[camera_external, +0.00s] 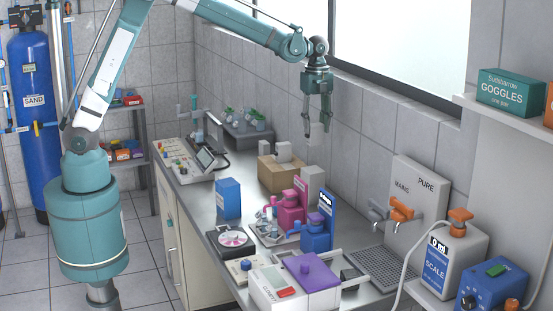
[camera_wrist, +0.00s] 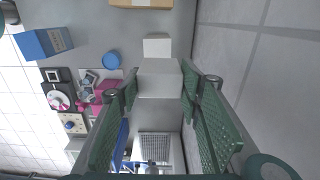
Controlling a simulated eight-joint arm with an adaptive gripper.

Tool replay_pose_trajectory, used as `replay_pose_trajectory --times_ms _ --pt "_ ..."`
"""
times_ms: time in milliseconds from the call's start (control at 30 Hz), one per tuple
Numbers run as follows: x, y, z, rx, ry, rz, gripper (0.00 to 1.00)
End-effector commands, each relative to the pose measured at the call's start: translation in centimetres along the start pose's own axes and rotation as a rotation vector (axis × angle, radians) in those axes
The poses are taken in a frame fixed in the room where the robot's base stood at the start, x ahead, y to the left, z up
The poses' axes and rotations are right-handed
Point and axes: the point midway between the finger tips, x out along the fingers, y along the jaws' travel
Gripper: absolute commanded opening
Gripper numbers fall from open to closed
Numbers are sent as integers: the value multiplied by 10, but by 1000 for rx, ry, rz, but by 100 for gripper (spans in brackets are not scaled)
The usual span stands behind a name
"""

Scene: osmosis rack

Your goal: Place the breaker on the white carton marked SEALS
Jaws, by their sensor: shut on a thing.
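My gripper (camera_external: 317,130) is raised high above the back of the counter near the tiled wall. Its fingers are closed on a pale grey block, the breaker (camera_external: 316,139), which also shows between the fingers in the wrist view (camera_wrist: 160,80). A white carton (camera_wrist: 157,47) lies below on the counter, just beyond the breaker in the wrist view. A pale box right of the brown carton in the external view (camera_external: 308,178) seems to be the same one. I cannot read SEALS on it.
A brown carton (camera_external: 279,175) with pale blocks on top stands behind. A blue box (camera_external: 228,198), pink machine (camera_external: 291,208) and blue machine (camera_external: 316,236) crowd the counter. A sink grid (camera_external: 382,268) and taps (camera_external: 401,209) are to the right.

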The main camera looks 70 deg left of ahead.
Motion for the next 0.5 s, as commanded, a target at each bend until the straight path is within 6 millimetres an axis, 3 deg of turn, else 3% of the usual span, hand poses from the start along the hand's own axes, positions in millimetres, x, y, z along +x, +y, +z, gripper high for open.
replay_pose_trajectory --times_ms 267,500 --pt "14 0 0 0 0 0 22" --pt "47 0 0 0 0 0 22"
